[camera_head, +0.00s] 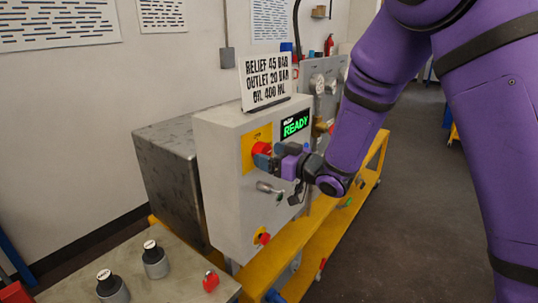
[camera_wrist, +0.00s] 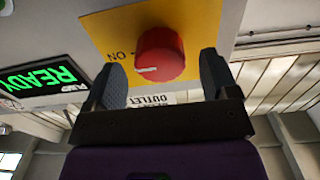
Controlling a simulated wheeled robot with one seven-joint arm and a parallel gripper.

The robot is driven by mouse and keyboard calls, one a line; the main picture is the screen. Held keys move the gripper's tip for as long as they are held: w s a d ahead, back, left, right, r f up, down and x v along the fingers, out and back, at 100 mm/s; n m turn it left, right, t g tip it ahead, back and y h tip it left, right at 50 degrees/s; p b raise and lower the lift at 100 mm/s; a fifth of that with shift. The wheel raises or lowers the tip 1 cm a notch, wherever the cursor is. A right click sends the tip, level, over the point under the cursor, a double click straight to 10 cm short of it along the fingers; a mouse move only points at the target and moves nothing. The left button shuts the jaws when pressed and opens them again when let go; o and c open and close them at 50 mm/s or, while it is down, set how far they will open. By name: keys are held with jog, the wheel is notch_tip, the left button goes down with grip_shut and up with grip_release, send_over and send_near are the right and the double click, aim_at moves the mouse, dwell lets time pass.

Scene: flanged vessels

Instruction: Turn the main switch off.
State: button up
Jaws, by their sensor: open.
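The main switch is a round red knob (camera_wrist: 160,55) on a yellow plate (camera_wrist: 197,22) marked ON. In the wrist view its white mark points left, toward the word ON. In the head view the knob (camera_head: 261,148) shows partly behind my gripper (camera_head: 268,159), on the front of a pale grey cabinet (camera_head: 219,165). My gripper (camera_wrist: 161,70) is open, with one dark finger on each side of the knob. Gaps show between the fingers and the knob. I cannot tell how deep the fingertips reach along it.
A green READY display (camera_head: 295,125) sits right of the plate. Below are a metal handle (camera_head: 268,187) and a red button on yellow (camera_head: 263,238). A sign (camera_head: 268,78) stands on top. A yellow frame (camera_head: 292,253) runs underneath. A bench (camera_head: 180,284) with black-capped items is front left.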

jog(key=shift+w+a, duration=0.3)
jog(key=shift+a, duration=0.05)
jog(key=c, duration=0.9)
